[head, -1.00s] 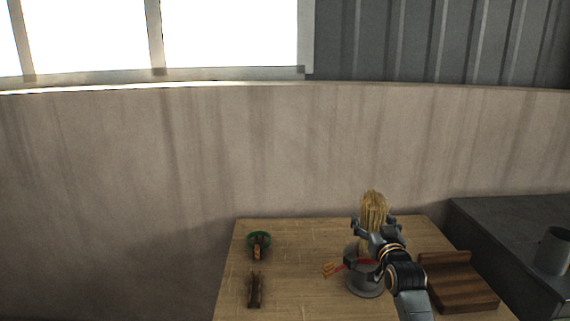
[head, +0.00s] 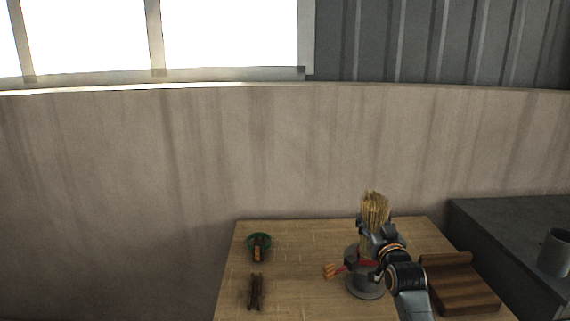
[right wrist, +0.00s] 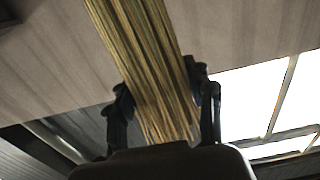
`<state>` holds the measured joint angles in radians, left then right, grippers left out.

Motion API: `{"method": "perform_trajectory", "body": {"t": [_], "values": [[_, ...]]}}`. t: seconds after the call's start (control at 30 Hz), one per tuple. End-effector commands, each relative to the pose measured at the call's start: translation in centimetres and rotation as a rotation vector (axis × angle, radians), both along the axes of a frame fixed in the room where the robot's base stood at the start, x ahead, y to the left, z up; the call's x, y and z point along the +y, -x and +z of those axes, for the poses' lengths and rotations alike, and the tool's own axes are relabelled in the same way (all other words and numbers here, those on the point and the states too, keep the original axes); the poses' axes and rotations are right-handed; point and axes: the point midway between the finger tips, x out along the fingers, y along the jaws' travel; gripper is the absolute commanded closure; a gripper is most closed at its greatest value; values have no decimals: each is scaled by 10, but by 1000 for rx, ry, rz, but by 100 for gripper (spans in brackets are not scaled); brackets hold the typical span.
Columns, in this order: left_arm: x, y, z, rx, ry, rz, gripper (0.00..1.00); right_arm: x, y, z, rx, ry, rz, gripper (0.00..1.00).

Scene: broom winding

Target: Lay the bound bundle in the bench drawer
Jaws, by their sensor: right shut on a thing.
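The straw bundle (head: 375,207) stands nearly upright above a grey round-based stand (head: 367,290) on the wooden bench (head: 305,262). My right gripper (head: 374,233) is shut on its lower part. In the right wrist view the bundle (right wrist: 148,60) passes between the two fingers of my right gripper (right wrist: 165,95), one on each side. The gripper and arm hide the bundle's lower end, so I cannot tell whether it touches the stand. No binding on it can be made out. My left gripper is not in view. No bench drawer shows.
A red and orange tool (head: 333,271) is beside the stand. A wooden tray (head: 460,285) is at the right. A grey cup (head: 555,252) stands on a dark cabinet (head: 500,218).

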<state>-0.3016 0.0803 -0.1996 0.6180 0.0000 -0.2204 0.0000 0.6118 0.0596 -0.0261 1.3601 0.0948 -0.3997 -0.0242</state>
Motion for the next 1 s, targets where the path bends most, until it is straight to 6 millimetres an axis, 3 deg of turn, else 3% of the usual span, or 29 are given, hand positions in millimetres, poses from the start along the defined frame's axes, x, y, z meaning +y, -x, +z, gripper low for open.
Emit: {"method": "perform_trajectory", "body": {"t": [0.43,1.0], "values": [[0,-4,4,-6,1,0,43,1,0,4,0,-2,1,75],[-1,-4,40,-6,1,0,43,0,0,44,-1,0,0,76]]}}
